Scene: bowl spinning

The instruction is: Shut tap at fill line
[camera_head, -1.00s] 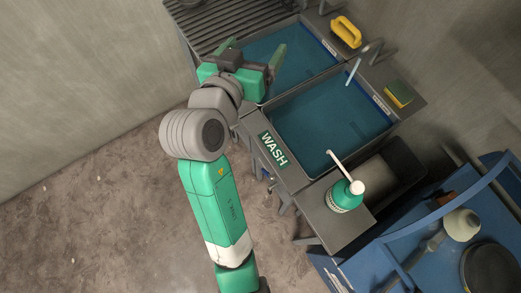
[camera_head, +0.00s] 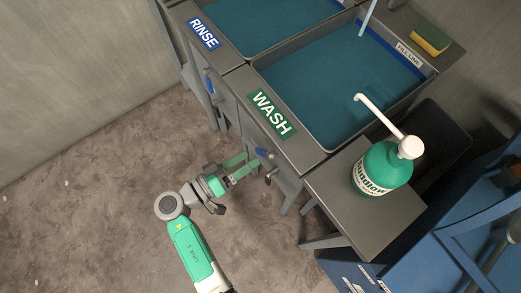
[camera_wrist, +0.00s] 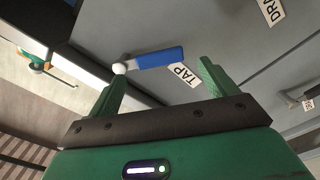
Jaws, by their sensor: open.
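The wash basin (camera_head: 318,157) holds blue water (camera_head: 340,85). A pale blue stream (camera_head: 367,18) falls into it from above; its tap spout is outside the head view. A FILL LINE label (camera_head: 409,55) sits at the back rim above a blue band; I cannot tell exactly how the water stands against the line. The blue tap lever (camera_wrist: 157,58), beside a TAP label (camera_wrist: 186,74), lies on the basin front and also shows in the head view (camera_head: 264,154). My gripper (camera_wrist: 160,82) is open, its fingertips close to the lever, one near its white pivot; contact is unclear.
The rinse basin (camera_head: 225,52) stands left, with another blue lever (camera_head: 209,83) on its front. A green pump bottle (camera_head: 382,168) stands on the right shelf. A sponge (camera_head: 431,40) lies at the back right. A DRAIN label (camera_wrist: 270,10) shows upper right.

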